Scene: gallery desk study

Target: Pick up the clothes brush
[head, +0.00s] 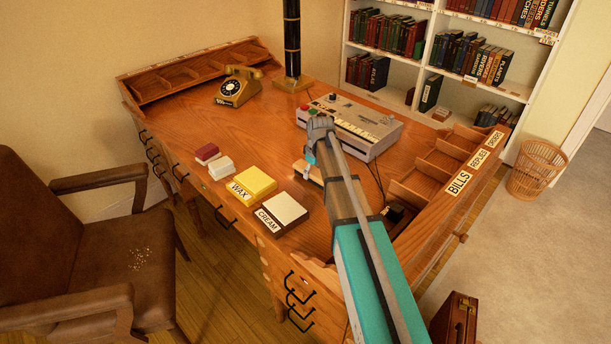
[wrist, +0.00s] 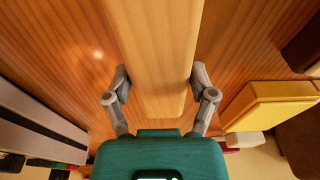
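The pale wooden object I take to be the clothes brush (wrist: 160,45) runs through the middle of the wrist view, with a smooth, plain top. Its bristles are not seen. In the head view a small part of it (head: 305,171) shows on the desk, mostly hidden behind my arm. My gripper (wrist: 160,78) is open, with one finger on each side of the brush near its end. The fingers are very close to its edges, and I cannot tell if they touch. In the head view my gripper (head: 311,158) is seen from behind, low over the desk.
A grey machine with buttons (head: 350,124) stands just beyond. The yellow WAX box (head: 251,182) and white-topped CREAM box (head: 281,212) lie left of my arm. Labelled compartments (head: 447,165) line the right edge. A telephone (head: 238,87) and black column (head: 292,45) stand further back.

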